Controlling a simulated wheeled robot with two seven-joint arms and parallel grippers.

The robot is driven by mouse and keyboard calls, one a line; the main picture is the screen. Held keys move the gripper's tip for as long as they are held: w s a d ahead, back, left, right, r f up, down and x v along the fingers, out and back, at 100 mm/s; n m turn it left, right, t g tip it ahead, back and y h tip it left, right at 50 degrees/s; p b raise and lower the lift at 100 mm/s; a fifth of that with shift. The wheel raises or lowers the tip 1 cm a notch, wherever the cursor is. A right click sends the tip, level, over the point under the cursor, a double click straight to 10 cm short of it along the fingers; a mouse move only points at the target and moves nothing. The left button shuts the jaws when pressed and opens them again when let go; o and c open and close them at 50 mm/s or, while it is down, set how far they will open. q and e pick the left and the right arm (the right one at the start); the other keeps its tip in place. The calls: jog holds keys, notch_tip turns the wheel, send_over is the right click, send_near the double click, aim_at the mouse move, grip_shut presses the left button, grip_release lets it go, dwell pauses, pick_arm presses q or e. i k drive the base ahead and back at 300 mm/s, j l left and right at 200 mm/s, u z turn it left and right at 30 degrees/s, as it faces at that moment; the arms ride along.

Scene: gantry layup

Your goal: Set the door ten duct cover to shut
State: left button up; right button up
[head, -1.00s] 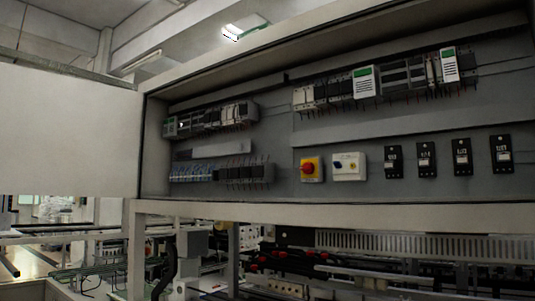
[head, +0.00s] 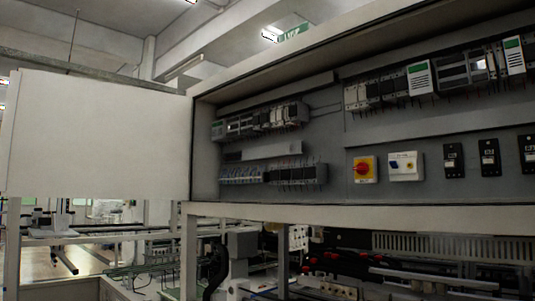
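A wide white door panel (head: 100,135) stands open at the left of a grey electrical cabinet (head: 335,150). It meets the cabinet's left edge, and the cabinet's front is uncovered. I see no label that tells whether this panel is the door ten duct cover. No handle shows on the panel's visible face. Neither of my grippers is in view.
Inside the cabinet are a red and yellow rotary switch (head: 365,169), a white switch box (head: 405,166) and rows of wired modules. Below are a slotted grey rail (head: 450,246) and crowded equipment. A post (head: 188,255) stands under the cabinet's left corner.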

aim_at(293, 147)
jog(key=i+j+z, duration=0.15)
jog(key=i+j, duration=0.2)
jog(key=i+j+z, duration=0.15)
jog(key=i+j, duration=0.15)
jog(key=j, duration=0.3)
